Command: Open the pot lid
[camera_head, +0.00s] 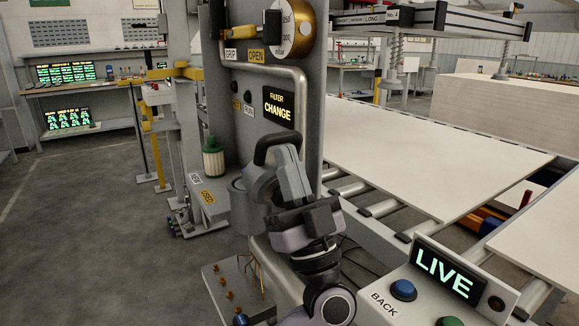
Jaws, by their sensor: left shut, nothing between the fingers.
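A grey cylindrical pot (242,205) stands against the grey machine panel, partly hidden behind my left gripper. A black curved handle (277,141) shows just above the gripper; I cannot tell how it joins the lid, as the gripper covers the area. The lid itself is not clearly visible. My left gripper (288,160) is shut, with its fingers pointing up in front of the pot, right by the handle. I cannot tell whether it touches the handle. Nothing shows between the fingers. My right gripper is not in view.
A filter cartridge with a green top (213,160) stands on a labelled shelf (208,202) to the left. A display reading "FILTER CHANGE" (279,107) is above. A control box reading "LIVE" (447,274) is at lower right. Large white boards (430,150) lie on rollers behind.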

